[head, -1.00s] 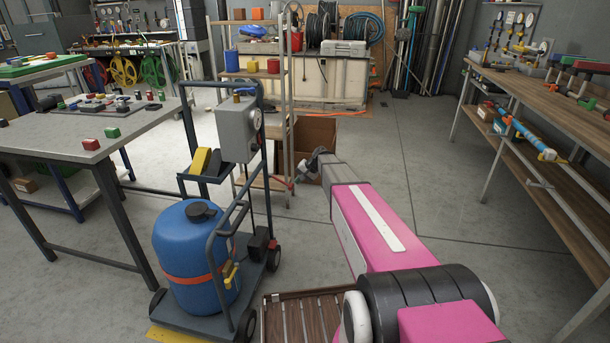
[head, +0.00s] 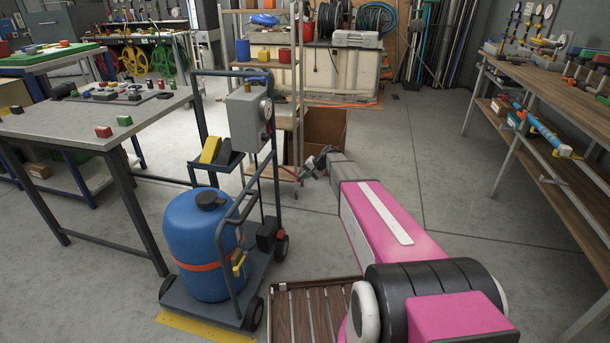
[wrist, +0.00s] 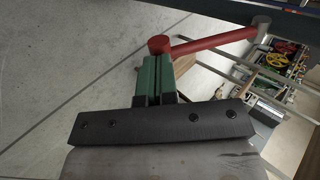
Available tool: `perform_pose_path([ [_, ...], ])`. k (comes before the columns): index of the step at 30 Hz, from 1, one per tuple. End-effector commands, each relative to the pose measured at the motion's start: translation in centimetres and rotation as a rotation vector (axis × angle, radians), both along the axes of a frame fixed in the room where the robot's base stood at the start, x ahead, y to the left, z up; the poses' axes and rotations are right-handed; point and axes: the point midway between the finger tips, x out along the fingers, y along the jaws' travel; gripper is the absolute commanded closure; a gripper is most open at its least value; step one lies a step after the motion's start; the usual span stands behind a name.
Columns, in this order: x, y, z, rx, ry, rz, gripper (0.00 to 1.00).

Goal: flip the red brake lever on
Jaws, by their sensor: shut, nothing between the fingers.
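The red brake lever (wrist: 210,41) shows in the wrist view as a red bar with a thick round end at the left and a grey mount at its upper right. My gripper (wrist: 158,62) has green fingers that are shut together and empty. Their tips are at the lever's round end and overlap it in the picture; I cannot tell whether they touch. In the head view my gripper (head: 311,168) is low beside the wheeled shelf rack (head: 299,90), near its lower right corner.
A cardboard box (head: 326,128) stands behind my gripper. A hand cart with a blue barrel (head: 207,246) stands to the left, beside a grey table (head: 60,125). A long wooden bench (head: 545,95) is on the right. The floor between is clear.

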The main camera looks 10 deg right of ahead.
Motion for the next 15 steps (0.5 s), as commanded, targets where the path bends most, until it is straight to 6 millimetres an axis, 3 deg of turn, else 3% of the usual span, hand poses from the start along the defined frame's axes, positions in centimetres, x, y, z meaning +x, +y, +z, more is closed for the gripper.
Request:
perform_pose_path([
  [15,1.1,2.4,-5.1,0.416,-0.149,-0.001,1.0],
])
